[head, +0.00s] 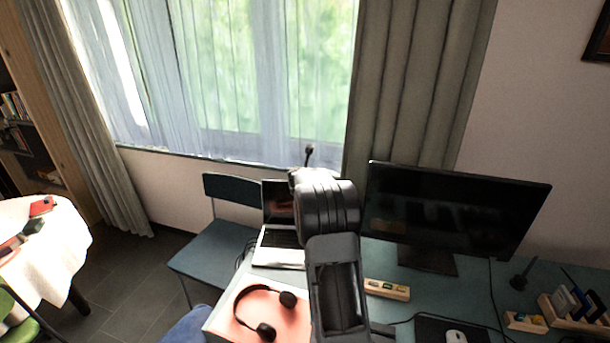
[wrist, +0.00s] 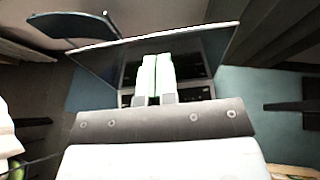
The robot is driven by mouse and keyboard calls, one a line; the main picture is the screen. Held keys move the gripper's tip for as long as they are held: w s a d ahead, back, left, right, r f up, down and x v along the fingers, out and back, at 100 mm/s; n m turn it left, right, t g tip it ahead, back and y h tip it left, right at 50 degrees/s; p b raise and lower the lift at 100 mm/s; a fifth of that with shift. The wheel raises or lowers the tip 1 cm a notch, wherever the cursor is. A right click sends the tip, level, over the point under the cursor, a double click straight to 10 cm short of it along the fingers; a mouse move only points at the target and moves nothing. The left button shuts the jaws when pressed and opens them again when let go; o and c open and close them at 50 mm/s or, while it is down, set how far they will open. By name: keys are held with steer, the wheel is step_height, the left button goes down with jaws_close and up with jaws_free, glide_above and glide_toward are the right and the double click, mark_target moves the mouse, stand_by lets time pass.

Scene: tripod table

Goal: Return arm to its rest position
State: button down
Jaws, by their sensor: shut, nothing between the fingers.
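My gripper (wrist: 157,62) shows in the wrist view as two pale fingers side by side, shut and empty. Beyond the fingers is the open laptop (wrist: 205,50), whose dark keyboard lies partly behind them. In the head view my arm rises from the bottom edge in front of the desk, and its upper end hides part of the laptop (head: 279,258). My fingers cannot be made out in that view.
A monitor (head: 450,212) stands right of my arm on the desk (head: 515,272). Headphones (head: 266,315) lie to its left on the desk. A blue chair (head: 215,250) is behind the desk, near the curtained window. A white-covered table (head: 65,250) stands far left.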

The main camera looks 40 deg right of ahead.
steer(key=s+a+f+n+g+y, duration=0.1)
steer(key=s+a+n+y, duration=0.4)
steer(key=a+n, duration=0.75)
steer(key=s+a+n+g+y, duration=0.1)
steer(key=s+a+n+y, duration=0.35)
steer(key=a+n, duration=0.75)
steer(key=s+a+r+n+g, duration=0.1)
steer(key=s+a+n, duration=0.2)
steer(key=s+n, duration=0.3)
steer(key=s+a+r+n+g+h, duration=0.1)
steer(key=s+a+r+n, duration=0.1)
steer(key=s+n, duration=0.5)
steer(key=s+a+r+n+g, duration=0.1)
steer(key=s+a+n, duration=0.4)
steer(key=s, duration=0.6)
steer(key=shift+r+n+p, duration=0.2)
steer(key=shift+n+p, duration=0.1)
steer(key=shift+n, duration=0.65)
